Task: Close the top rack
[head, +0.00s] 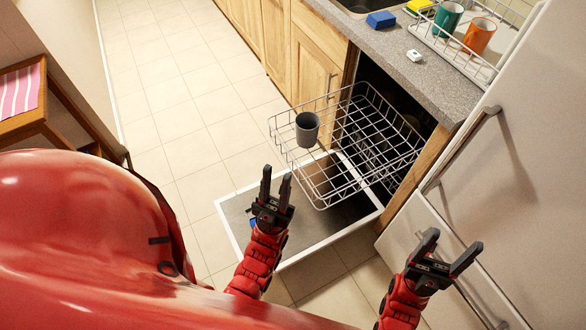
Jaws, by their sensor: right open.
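The top rack (365,172) is a white wire basket pulled out of the dishwasher, above its lowered door (315,243). A dark grey cup (307,129) stands in the rack's front left part. My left gripper (275,178) is open and empty, left of and in front of the rack's near corner, apart from it in the picture. My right gripper (453,250) is open and empty at the lower right, in front of the fridge side. The inside of the dishwasher is dark and partly hidden by the rack and counter.
The counter (400,50) above holds a blue sponge (381,19), a small white object (414,55) and a dish rack (455,45) with a teal mug (447,20) and an orange mug (479,36). A grey fridge (530,130) stands at right. Tiled floor at left is clear.

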